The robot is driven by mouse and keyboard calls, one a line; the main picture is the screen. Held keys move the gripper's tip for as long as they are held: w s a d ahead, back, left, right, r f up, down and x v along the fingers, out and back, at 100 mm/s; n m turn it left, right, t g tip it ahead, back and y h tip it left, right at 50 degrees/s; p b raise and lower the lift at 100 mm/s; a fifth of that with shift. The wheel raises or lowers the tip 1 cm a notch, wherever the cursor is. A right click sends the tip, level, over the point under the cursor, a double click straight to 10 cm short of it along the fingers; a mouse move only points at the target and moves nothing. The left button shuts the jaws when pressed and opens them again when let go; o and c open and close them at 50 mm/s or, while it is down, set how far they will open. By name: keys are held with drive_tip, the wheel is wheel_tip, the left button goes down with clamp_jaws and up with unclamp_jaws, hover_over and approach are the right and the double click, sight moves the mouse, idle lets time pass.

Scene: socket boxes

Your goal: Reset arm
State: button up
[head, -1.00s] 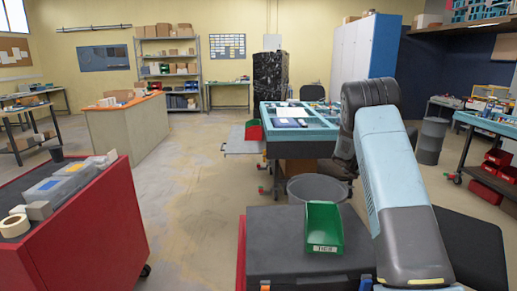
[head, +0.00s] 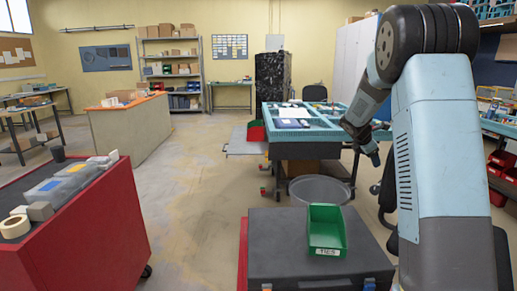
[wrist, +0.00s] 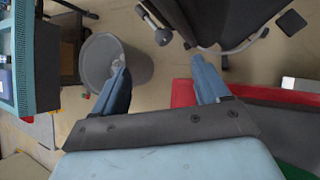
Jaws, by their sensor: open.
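My arm rises on the right side of the head view, bent at a dark elbow, with its forearm reaching down and away. My gripper (wrist: 162,82) shows in the wrist view with its two blue fingers spread wide apart and nothing between them. Its left finger overlaps a grey bin (wrist: 130,68) in that view, and its right finger overlaps a red surface.
A green bin (head: 325,232) stands on a dark case (head: 265,250) in front of me. The grey bin (head: 318,190) stands on the floor beyond it. A red cabinet (head: 90,235) is at left; the teal workbench (head: 300,135) is ahead. Floor at centre left is clear.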

drive_tip(key=s+a+r+m+y, duration=0.1)
drive_tip(key=s+a+r+m, duration=0.25)
drive_tip(key=s, duration=0.35)
drive_tip(key=s+a+r+m+y, duration=0.1)
drive_tip(key=s+a+r+m, duration=0.3)
drive_tip(key=s, duration=0.4)
drive_tip(key=s+a+r+m+y, duration=0.1)
drive_tip(key=s+a+r+m, duration=0.15)
drive_tip(key=s+r, duration=0.35)
drive_tip(key=s+a+f+m+y, duration=0.1)
drive_tip(key=s+a+m, duration=0.2)
drive_tip(key=s, duration=0.5)
drive_tip(key=s+a+f+m+y, duration=0.1)
drive_tip(key=s+a+m, duration=0.2)
drive_tip(key=s, duration=0.6)
drive_tip(key=s+a+f+m+y, duration=0.1)
drive_tip(key=s+a+m, duration=0.2)
drive_tip(key=s, duration=0.5)
drive_tip(key=shift+s+m+t, duration=0.35)
drive_tip(key=shift+m+t, duration=0.05)
drive_tip(key=shift+m, duration=0.2)
